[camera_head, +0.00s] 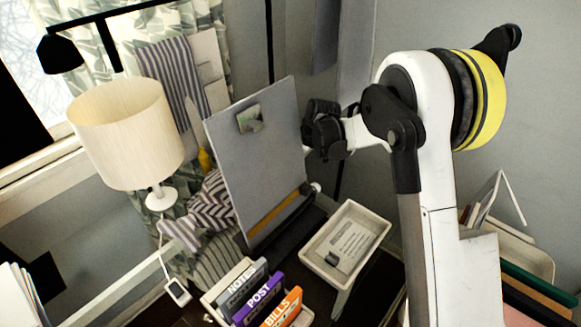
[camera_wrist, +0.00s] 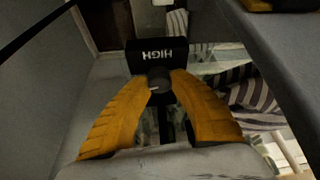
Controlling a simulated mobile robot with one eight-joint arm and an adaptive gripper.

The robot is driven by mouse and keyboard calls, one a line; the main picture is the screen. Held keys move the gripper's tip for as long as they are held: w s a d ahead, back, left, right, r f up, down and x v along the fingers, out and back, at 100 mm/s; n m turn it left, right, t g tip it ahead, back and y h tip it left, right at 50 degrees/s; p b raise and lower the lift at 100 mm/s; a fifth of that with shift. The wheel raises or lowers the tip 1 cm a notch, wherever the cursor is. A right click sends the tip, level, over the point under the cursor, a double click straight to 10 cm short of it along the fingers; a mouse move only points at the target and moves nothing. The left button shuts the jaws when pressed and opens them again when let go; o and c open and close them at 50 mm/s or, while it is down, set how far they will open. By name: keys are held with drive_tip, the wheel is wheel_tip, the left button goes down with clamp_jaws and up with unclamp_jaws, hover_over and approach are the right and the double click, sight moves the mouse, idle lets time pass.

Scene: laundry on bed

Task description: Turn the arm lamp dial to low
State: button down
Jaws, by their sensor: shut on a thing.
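My gripper (camera_wrist: 159,84) is shut on a dark round dial (camera_wrist: 160,76), with an orange finger on each side. A small pale mark shows on the dial's left part. A black plate (camera_wrist: 157,57) reading HIGH, upside down, is just beyond it. In the head view my dark gripper (camera_head: 312,140) is beside the right edge of a grey upright board (camera_head: 250,170). The dial is hidden there. A black arm lamp (camera_head: 60,54) hangs at the upper left; I cannot tell how it joins the dial.
A white-shaded table lamp (camera_head: 125,135) stands at the left. A white tray (camera_head: 345,245) lies below my gripper. A rack with NOTES (camera_head: 242,284), POST (camera_head: 259,302) and BILLS (camera_head: 281,309) cards is in front. Striped cloth (camera_wrist: 250,100) lies close to the right in the wrist view.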

drive_tip(key=c, duration=1.1)
unclamp_jaws()
drive_tip(key=shift+c, duration=0.2)
drive_tip(key=v, duration=0.7)
drive_tip(key=shift+d+r, duration=0.1)
drive_tip(key=shift+r, duration=0.1)
